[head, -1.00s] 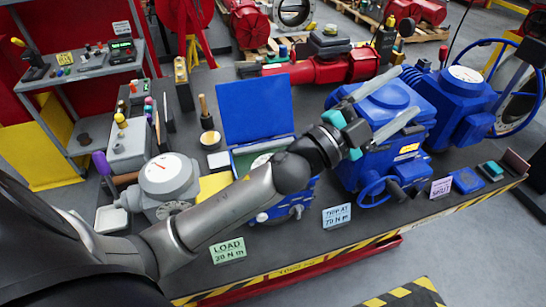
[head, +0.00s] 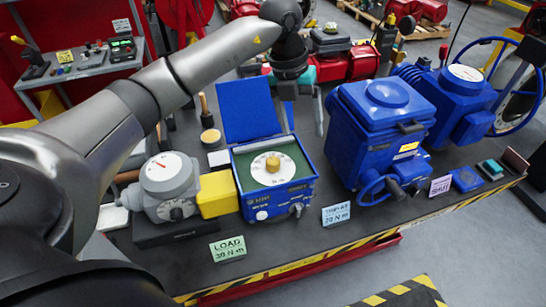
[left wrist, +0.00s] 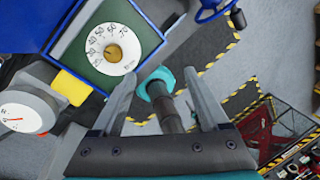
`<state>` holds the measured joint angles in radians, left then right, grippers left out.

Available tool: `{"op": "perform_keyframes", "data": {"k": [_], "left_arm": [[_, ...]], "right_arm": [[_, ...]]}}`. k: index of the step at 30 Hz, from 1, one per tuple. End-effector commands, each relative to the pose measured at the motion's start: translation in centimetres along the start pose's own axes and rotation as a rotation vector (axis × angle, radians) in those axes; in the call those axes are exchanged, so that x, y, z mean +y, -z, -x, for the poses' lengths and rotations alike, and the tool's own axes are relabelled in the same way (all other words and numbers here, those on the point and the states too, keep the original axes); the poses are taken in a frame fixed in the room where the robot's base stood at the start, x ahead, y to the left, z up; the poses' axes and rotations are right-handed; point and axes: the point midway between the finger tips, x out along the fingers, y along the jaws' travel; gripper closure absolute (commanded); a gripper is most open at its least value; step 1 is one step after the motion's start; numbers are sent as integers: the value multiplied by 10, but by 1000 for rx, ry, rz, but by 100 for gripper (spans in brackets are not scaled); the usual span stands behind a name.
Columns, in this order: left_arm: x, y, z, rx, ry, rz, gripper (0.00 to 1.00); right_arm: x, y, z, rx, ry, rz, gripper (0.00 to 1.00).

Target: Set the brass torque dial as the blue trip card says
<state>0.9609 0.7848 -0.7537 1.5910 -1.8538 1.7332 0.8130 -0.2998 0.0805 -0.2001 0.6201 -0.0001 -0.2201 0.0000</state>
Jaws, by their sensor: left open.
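The brass torque dial (head: 273,163) is a round knob on a white scale disc in an open blue box (head: 270,205) with its lid raised. The dial (left wrist: 113,53) also shows in the left wrist view, with scale numbers around it; its exact setting is too small to read surely. The blue trip card (head: 336,214) stands on the bench right of the box; it reads "TRIP AT" and a figure in N m whose first digit is unclear. My left gripper (head: 304,112) is open and empty, above and behind the box, apart from the dial. My right gripper is not in view.
A green load card (head: 228,248) stands before the box. A grey gauge unit (head: 168,178) and yellow block (head: 217,193) sit left. A large blue actuator (head: 380,120) stands right. The raised lid (head: 248,110) is near my left gripper. Bench front is fairly clear.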

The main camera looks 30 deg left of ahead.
Motion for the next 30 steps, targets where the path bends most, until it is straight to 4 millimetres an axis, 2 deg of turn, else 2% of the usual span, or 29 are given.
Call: {"op": "perform_keyframes", "data": {"k": [1, 4, 8, 11, 14, 24, 30], "left_arm": [[18, -4, 10, -5, -70, 36, 22], [44, -7, 24, -3, -171, 89, 22], [58, -7, 30, 0, -227, 123, 22], [61, -6, 23, 4, -234, 126, 22], [64, -5, 8, 6, -233, 124, 22], [80, -4, -64, 7, -229, 123, 22], [87, -4, -98, 4, -228, 122, 22]], "right_arm": [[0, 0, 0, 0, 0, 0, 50], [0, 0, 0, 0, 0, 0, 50], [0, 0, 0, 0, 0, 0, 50], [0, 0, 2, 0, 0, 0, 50], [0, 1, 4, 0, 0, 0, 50], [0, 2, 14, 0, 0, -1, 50], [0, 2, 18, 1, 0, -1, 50]]}}
